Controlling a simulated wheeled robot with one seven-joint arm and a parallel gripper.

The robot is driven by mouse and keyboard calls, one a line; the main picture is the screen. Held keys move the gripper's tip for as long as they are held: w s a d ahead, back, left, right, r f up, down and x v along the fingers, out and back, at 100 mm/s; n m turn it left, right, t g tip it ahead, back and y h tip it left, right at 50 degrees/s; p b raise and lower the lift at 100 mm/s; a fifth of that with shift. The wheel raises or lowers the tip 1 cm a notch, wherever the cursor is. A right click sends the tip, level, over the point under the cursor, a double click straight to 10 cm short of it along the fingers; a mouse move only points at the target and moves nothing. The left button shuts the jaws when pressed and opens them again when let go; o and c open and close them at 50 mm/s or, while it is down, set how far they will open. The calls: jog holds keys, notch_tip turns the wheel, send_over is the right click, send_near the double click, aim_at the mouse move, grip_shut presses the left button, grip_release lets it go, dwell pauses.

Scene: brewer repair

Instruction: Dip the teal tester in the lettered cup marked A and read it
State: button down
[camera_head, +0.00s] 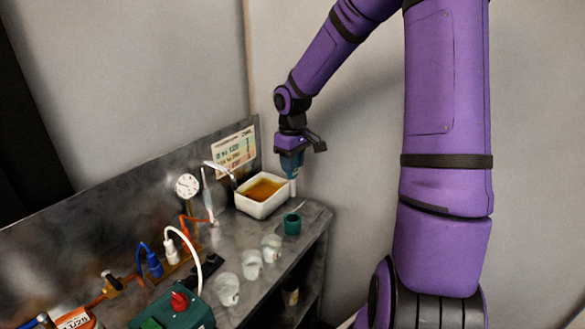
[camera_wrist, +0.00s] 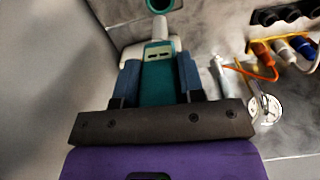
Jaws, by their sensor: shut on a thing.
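My gripper (camera_head: 291,158) is shut on the teal tester (camera_wrist: 157,85), which sits between the two blue-grey fingers in the wrist view. The tester's body carries a small pale display, too small to read. Its white probe (camera_head: 293,186) points down beside the right end of the white basin. Three small white cups stand in a row along the bench's front edge: a far cup (camera_head: 271,247), a middle cup (camera_head: 251,265) and a near cup (camera_head: 228,290). Their letters are not readable, so I cannot tell which is A. My gripper is behind and above them.
A white basin (camera_head: 249,207) holds amber liquid. A green cup (camera_head: 292,224) stands between it and the white cups. A gauge (camera_head: 187,186), coloured plugs with cables, and a green box with a red knob (camera_head: 180,301) fill the left. A sign (camera_head: 235,150) is on the back panel.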

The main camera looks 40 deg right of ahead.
jog(key=shift+r, duration=2.1)
